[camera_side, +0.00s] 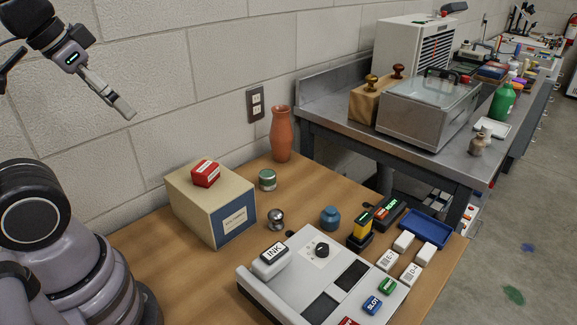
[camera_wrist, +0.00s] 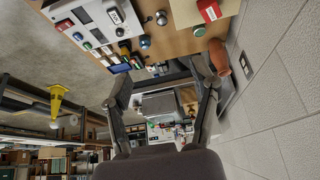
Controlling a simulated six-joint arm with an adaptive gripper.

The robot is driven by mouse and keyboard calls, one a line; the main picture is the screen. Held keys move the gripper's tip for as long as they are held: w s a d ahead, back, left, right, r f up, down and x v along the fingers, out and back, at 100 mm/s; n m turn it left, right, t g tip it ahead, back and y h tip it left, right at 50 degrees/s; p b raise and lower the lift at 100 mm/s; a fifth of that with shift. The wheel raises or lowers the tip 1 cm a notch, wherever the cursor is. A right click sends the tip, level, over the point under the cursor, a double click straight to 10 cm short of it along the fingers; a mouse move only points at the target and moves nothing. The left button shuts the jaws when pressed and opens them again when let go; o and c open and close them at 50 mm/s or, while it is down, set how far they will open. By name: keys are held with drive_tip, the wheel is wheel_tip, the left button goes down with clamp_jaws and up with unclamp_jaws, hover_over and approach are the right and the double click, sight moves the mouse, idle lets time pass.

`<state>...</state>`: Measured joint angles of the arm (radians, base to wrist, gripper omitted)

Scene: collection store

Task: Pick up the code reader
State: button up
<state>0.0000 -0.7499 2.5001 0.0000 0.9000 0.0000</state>
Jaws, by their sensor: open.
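A small upright yellow-and-black device (camera_side: 360,229), which looks like the code reader, stands on the wooden table behind the grey panel's right part. It shows small near the top of the wrist view (camera_wrist: 125,48). My gripper (camera_side: 121,104) is high at the upper left in the side view, well above the table and far from the device. In the wrist view my gripper (camera_wrist: 163,78) has its two fingers spread, with nothing between them.
A grey panel (camera_side: 262,288) with an INK block lies in front. Beside the device are a dark block with red and green labels (camera_side: 390,212), a blue jar (camera_side: 330,217), white blocks (camera_side: 403,242) and a blue tray (camera_side: 445,236). A cardboard box (camera_side: 190,205) and clay vase (camera_side: 281,135) stand farther left.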

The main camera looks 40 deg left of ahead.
drive_tip(key=w+d+f+t+h, duration=0.1)
drive_tip(key=w+d+f, duration=0.4)
drive_tip(key=w, duration=0.6)
drive_tip(key=w+d+f+t+h, duration=0.2)
drive_tip(key=w+d+f, duration=0.1)
drive_tip(key=w+d, duration=0.6)
drive_tip(key=w+d+f+t+y, duration=0.1)
drive_tip(key=d+f, duration=0.1)
drive_tip(key=f, duration=0.5)
drive_tip(key=w+d+f+t+y, duration=0.1)
drive_tip(key=w+d+f+t, duration=0.1)
drive_tip(key=f, duration=0.5)
drive_tip(key=w+d+f+t+y, duration=0.1)
drive_tip(key=d+f, duration=0.2)
drive_tip(key=f, duration=0.5)
drive_tip(key=shift+w+t, duration=0.2)
drive_tip(key=shift+t, duration=0.2)
approach(362, 220)
drive_tip(key=x, duration=0.4)
drive_tip(key=shift+s+d+f, duration=0.1)
drive_tip(key=shift+d+f, duration=0.15)
drive_tip(key=shift+f, duration=0.15)
drive_tip(key=x, duration=0.5)
drive_tip(key=shift+w+a+r, duration=0.25)
drive_tip(key=shift+w+a, duration=0.05)
drive_tip(key=shift+w, duration=0.2)
